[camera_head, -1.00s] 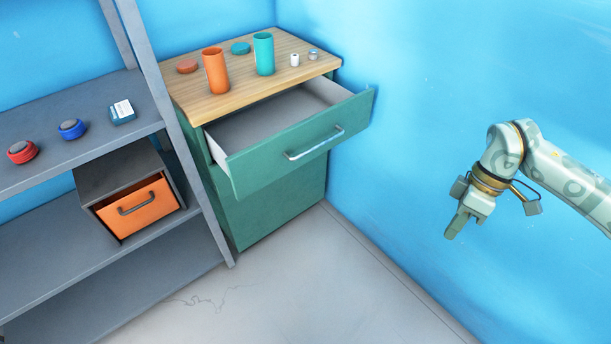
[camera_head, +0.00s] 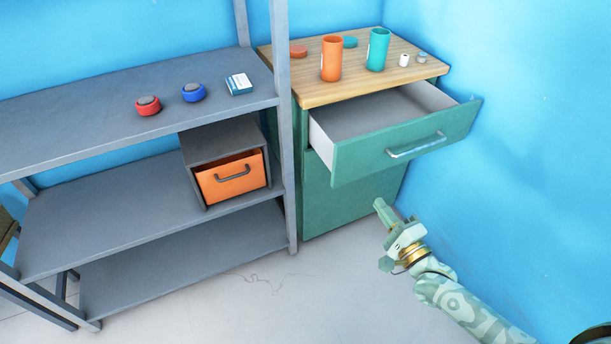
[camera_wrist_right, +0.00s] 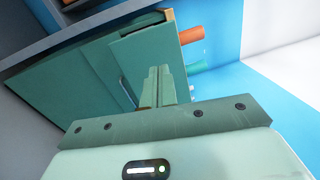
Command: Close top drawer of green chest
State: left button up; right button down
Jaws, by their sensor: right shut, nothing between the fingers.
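The green chest (camera_head: 349,205) with a wooden top stands in the corner, right of the shelf. Its top drawer (camera_head: 365,158) is pulled well out and looks empty inside. The drawer's metal handle (camera_head: 417,146) is on the front panel. My right gripper (camera_head: 380,206) is shut and empty, below and in front of the open drawer in the head view, apart from the handle. In the right wrist view my shut fingers (camera_wrist_right: 158,86) point toward the green chest (camera_wrist_right: 65,92), overlapping its front in the picture. My left gripper is not in view.
On the chest top are an orange cup (camera_head: 331,60), a teal cup (camera_head: 377,50) and small items. A grey shelf (camera_head: 60,115) on the left holds a small box with an orange drawer (camera_head: 232,178). A blue wall (camera_head: 530,130) bounds the right. The floor ahead is clear.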

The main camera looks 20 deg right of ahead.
jog(key=f+g, duration=0.1)
jog(key=f, duration=0.1)
jog(key=b, duration=0.5)
send_near(344, 168)
jog(key=shift+n, duration=0.4)
jog(key=w, duration=0.6)
jog(key=shift+w+a, duration=0.15)
jog(key=shift+a, duration=0.1)
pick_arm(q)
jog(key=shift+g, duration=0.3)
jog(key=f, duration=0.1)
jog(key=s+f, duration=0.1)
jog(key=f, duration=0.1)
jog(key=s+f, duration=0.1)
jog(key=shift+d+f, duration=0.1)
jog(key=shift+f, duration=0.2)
pick_arm(e)
jog(key=shift+w+r, duration=0.2)
jog(key=shift+w, duration=0.1)
